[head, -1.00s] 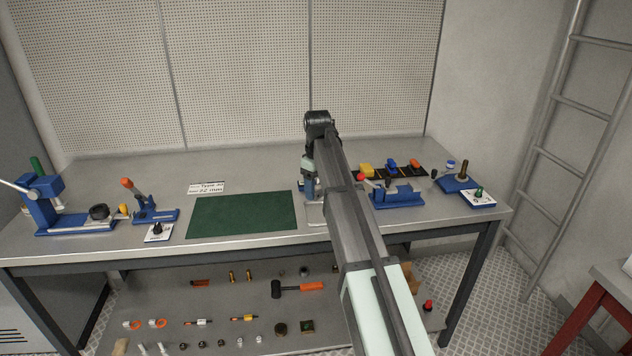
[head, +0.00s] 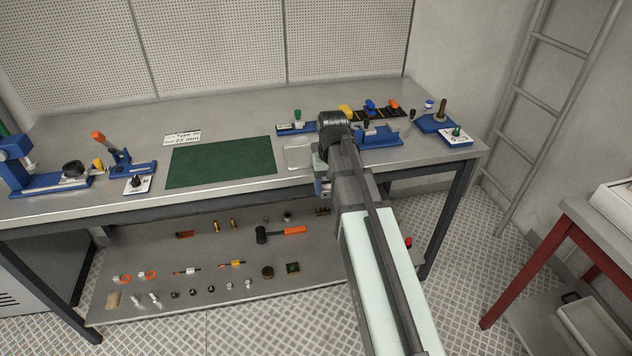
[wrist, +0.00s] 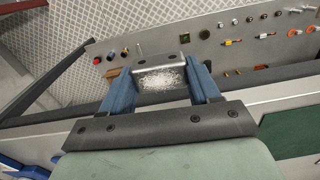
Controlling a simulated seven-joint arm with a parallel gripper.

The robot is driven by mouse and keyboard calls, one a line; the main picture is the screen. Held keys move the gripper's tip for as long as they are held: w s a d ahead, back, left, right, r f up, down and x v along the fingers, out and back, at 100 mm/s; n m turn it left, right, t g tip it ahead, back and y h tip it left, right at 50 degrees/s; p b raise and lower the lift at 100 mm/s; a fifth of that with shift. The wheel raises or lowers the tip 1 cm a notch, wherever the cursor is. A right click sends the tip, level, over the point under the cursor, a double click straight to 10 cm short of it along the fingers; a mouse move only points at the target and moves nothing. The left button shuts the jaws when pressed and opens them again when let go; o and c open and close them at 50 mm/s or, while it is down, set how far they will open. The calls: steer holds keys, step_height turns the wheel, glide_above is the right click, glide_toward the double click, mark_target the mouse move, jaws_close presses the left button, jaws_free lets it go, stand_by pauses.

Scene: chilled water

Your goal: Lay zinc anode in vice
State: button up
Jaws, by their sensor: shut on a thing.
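My gripper (wrist: 162,82) is shut on a silvery block with a grainy face, which looks like the zinc anode (wrist: 160,75). In the head view my gripper (head: 323,187) hangs at the bench's front edge, largely hidden by my arm, and the block cannot be made out there. A low blue fixture (head: 380,138), which may be the vice, stands on the bench just right of my wrist and is partly hidden by it. The anode is apart from it.
The bench (head: 235,110) also carries a green mat (head: 222,162), a blue press (head: 45,182), a lever clamp (head: 128,165) and a black strip (head: 380,113) with coloured blocks. A lower shelf (head: 210,265) holds a hammer and small parts. A red-legged table (head: 530,262) stands right.

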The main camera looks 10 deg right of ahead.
steer(key=w+d+r, duration=0.2)
steer(key=w+d, duration=0.1)
steer(key=d, duration=0.2)
steer(key=w+d+r, duration=0.3)
steer(key=w+d, duration=0.1)
steer(key=d, duration=0.1)
steer(key=w+d+r, duration=0.2)
steer(key=w+d, duration=0.2)
steer(key=d, duration=0.2)
steer(key=shift+w+r, duration=0.25)
steer(key=shift+r, duration=0.1)
steer(key=w+d+r+n, duration=0.1)
steer(key=w+d+n, duration=0.1)
steer(key=w+d+r+n, duration=0.3)
steer(key=w+d+n, duration=0.1)
steer(key=w+n, duration=0.1)
steer(key=shift+d+r, duration=0.3)
steer(key=shift+r, duration=0.05)
steer(key=n, duration=0.2)
steer(key=w, duration=0.1)
steer(key=shift+d+r+n, duration=0.3)
steer(key=shift+n, duration=0.1)
steer(key=n, duration=0.6)
steer(key=w+n, duration=0.1)
steer(key=n, duration=0.1)
steer(key=shift+d+r+n, duration=0.2)
steer(key=shift+r+n, duration=0.05)
steer(key=shift+n, duration=0.15)
steer(key=shift+f, duration=0.15)
